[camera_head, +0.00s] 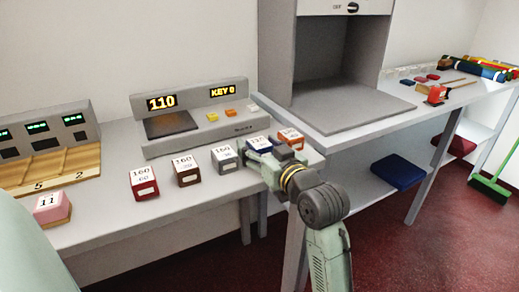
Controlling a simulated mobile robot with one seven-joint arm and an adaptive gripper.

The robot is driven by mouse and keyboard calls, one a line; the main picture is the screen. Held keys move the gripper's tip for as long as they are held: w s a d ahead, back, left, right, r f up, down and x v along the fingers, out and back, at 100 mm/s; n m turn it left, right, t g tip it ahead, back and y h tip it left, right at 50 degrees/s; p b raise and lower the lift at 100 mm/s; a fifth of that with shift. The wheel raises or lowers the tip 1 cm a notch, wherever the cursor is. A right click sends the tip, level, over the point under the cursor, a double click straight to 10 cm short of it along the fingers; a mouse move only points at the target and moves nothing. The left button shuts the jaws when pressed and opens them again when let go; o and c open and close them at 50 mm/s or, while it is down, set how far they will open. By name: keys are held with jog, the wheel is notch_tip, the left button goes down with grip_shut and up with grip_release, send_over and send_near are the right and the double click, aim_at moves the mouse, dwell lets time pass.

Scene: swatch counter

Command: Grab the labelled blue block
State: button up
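The blue block (258,142) with a white label stands in the row near the front right of the counter, between a grey block (225,158) and an orange block (291,138). Its lower part is partly hidden by my gripper, and its label is too small to read surely. My gripper (258,158) is low at the counter's front edge, right at the blue block's near side. I cannot tell whether its fingers touch the block or how far apart they are.
A red block (144,184) and a brown block (185,170) stand further left in the row. A pink block (52,208) marked 11 is at the far left. A grey console (193,140) reading 110 and KEY 0 stands behind. A grey open-fronted booth (345,117) is to the right.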

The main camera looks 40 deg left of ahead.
jog(key=c, duration=1.1)
